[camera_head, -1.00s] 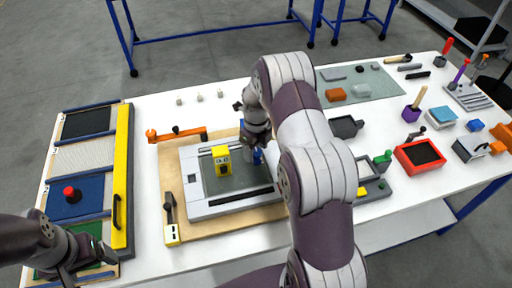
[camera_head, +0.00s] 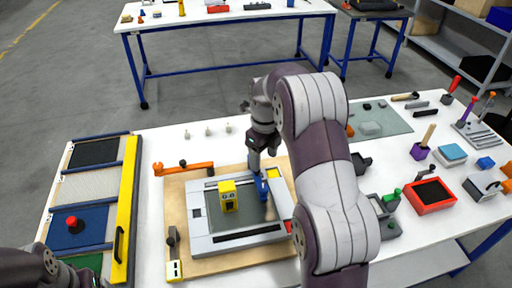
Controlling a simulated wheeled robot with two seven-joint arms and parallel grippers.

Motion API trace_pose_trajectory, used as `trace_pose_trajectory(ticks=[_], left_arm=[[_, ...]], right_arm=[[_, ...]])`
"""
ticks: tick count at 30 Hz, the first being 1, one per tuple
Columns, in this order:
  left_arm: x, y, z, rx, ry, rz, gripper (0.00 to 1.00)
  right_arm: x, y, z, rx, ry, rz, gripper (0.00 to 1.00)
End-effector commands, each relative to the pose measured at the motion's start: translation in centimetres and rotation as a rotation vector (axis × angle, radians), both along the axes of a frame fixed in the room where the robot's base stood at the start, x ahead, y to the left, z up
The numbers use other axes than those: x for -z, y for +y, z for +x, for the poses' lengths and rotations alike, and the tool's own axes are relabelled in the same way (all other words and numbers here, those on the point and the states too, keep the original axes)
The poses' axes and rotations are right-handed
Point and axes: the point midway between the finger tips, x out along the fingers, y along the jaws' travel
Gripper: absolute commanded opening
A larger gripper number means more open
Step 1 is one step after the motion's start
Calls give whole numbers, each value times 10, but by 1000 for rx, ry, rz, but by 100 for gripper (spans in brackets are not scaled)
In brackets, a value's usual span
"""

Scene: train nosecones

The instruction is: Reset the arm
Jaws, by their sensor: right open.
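My right arm reaches over the middle of the table, and its gripper (camera_head: 262,186) points down above the right part of a grey framed fixture (camera_head: 205,243). A small blue piece (camera_head: 263,190) shows right at the fingertips; I cannot tell whether they touch it. The right gripper is open. A yellow block (camera_head: 228,196) with dark markings stands on the fixture's dark plate, left of the gripper. My left gripper (camera_head: 85,280) is only partly in view at the bottom left corner, and its fingers cannot be made out.
A yellow bar with a handle (camera_head: 125,215) edges a panel with a red button (camera_head: 71,222) at left. An orange clamp (camera_head: 188,168) lies behind the fixture. A red tray (camera_head: 429,194) and several tools fill the right side. White table shows at the back left.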

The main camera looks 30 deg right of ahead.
Motion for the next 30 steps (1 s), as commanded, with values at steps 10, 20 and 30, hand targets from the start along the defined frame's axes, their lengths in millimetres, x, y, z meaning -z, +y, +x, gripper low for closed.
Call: trace_pose_trajectory(ticks=[10, 20, 30], left_arm=[[0, 0, 0, 0, 0, 0, 83], [1, 0, 0, 0, 0, 0, 83], [2, 0, 0, 0, 0, 0, 83]], right_arm=[[2, -1, 6, -313, -29, -14, 65], [28, 57, -95, -2078, -23, -69, 65], [8, 120, -198, -2783, -34, -177, 65]])
